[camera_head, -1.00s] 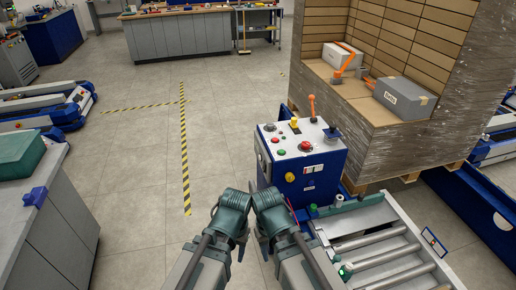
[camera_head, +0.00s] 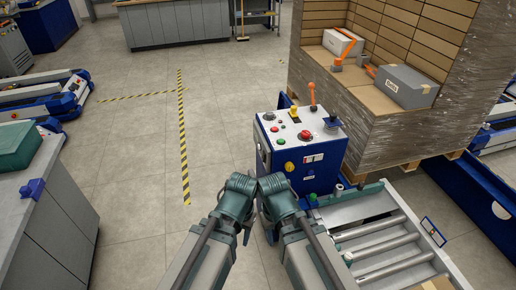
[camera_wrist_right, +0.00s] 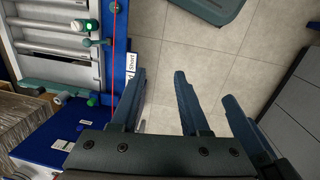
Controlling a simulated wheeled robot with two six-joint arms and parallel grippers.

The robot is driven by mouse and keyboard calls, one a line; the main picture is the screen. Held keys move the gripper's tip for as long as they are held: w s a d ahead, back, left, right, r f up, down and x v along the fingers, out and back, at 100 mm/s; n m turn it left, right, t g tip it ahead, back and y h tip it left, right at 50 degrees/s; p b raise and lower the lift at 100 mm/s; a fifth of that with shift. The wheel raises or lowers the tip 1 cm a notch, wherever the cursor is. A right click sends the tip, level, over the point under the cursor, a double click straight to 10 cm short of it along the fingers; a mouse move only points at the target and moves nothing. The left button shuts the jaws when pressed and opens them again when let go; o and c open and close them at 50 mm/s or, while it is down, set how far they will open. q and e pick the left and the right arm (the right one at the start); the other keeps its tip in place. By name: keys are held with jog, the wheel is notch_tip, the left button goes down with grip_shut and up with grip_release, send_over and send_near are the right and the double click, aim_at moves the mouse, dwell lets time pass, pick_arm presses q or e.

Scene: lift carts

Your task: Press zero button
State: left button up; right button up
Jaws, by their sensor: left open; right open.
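The blue control box (camera_head: 297,165) stands ahead of my grippers in the head view. Its white top carries a red button (camera_head: 305,135), a green button (camera_head: 281,140), a yellow knob (camera_head: 294,112) and an orange-handled lever (camera_head: 313,97). I cannot read which one is the zero button. My left gripper (camera_head: 246,233) hangs low in front of the box, pointing down and touching nothing. My right gripper (camera_wrist_right: 160,85) is close beside it; its open fingers are over bare floor in the right wrist view, with the box (camera_wrist_right: 50,150) at lower left.
A roller conveyor (camera_head: 375,245) lies right of the box. Behind it a wrapped pallet load (camera_head: 400,140) carries cartons (camera_head: 404,87). A grey cabinet (camera_head: 75,225) with a green case (camera_head: 18,145) stands at left. Floor with striped tape (camera_head: 183,150) is open between.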

grip_shut()
dwell(1.5)
